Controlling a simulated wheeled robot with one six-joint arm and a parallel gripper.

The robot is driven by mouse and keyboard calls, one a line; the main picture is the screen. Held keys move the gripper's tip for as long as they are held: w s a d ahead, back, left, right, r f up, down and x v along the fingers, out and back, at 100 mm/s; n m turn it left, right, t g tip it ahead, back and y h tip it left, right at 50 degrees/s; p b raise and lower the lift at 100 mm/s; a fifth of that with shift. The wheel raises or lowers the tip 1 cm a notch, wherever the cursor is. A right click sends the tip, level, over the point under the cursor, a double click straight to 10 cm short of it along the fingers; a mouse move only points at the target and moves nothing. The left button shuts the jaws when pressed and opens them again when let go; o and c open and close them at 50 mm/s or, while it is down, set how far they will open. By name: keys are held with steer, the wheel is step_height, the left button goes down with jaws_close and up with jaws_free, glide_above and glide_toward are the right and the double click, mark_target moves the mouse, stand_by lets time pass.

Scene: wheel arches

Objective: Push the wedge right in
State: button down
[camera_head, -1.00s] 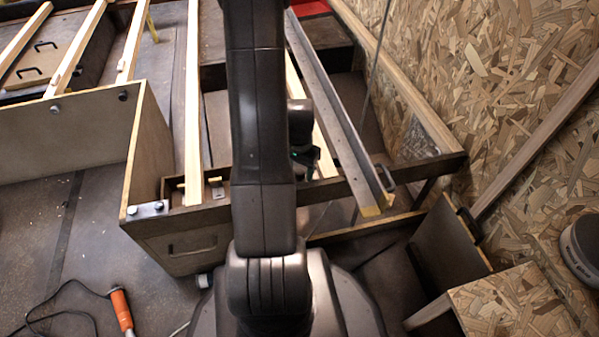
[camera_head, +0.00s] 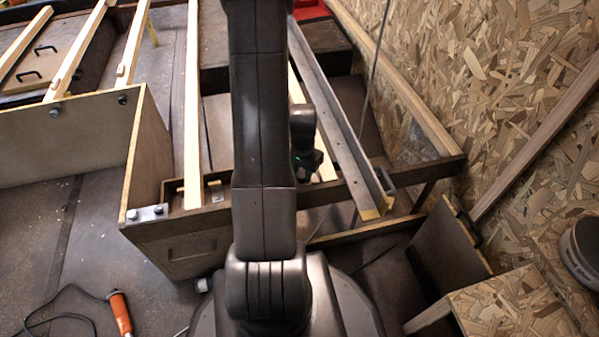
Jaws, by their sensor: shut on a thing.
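My gripper (camera_head: 308,162) shows only in part, as a dark shape with a small green light, just right of my large dark arm. It is low over the wooden frame, close to the left side of the dark metal rail (camera_head: 338,120). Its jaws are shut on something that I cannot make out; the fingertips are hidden. I cannot pick out the wedge with certainty. A pale strip of wood (camera_head: 325,168) shows beside the gripper.
Pale wooden rails (camera_head: 192,100) run away at the left. A dark cross board (camera_head: 420,170) spans under the metal rail. A chipboard wall (camera_head: 500,80) closes the right side. An orange-handled tool (camera_head: 120,312) with a cable lies on the floor at front left.

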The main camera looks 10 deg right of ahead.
steer(key=c, duration=1.1)
jaws_free()
steer(key=shift+o, duration=0.2)
step_height(320, 180, up, 14)
steer(key=p, duration=0.5)
steer(key=shift+f, duration=0.15)
step_height(320, 180, down, 14)
steer(key=b, duration=0.5)
steer(key=shift+a, duration=0.4)
steer(key=shift+d, duration=0.1)
